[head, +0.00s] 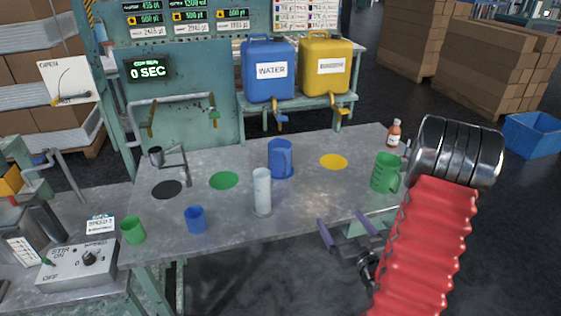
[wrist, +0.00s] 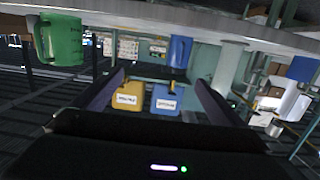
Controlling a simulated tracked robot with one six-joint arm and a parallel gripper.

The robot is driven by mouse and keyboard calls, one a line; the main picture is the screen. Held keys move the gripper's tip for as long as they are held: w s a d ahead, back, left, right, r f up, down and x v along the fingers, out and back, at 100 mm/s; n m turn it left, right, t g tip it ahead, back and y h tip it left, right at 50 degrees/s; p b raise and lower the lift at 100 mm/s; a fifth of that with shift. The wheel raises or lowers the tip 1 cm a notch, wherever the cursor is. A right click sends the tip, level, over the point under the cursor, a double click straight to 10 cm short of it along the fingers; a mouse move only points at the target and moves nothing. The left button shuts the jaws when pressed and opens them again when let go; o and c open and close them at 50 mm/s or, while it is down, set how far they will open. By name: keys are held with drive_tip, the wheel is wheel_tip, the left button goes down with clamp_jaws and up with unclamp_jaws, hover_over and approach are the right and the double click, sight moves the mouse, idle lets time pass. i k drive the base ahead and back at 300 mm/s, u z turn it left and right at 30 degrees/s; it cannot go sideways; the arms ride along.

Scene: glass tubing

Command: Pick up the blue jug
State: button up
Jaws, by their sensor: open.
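The blue jug (head: 280,160) stands upright on the grey metal table (head: 318,205), on its far middle part. It also shows small between the finger lines in the wrist view (wrist: 180,52), beyond my gripper. My gripper (head: 341,218) is open and empty. It is at the table's near edge, to the right of and nearer than the jug, and apart from it. Its two purple fingers are spread in the wrist view (wrist: 161,78). No handle on the blue jug can be made out clearly.
A pale cylinder (head: 262,193) stands just in front of the jug. A green jug (head: 385,173) and a brown bottle (head: 393,134) are at the right. A small blue cup (head: 196,220) and green cup (head: 133,231) are at the left. Blue and yellow canisters (head: 325,66) stand behind.

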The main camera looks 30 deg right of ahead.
sight(281, 161)
drive_tip(key=i, duration=1.2)
drive_tip(key=u, duration=0.1)
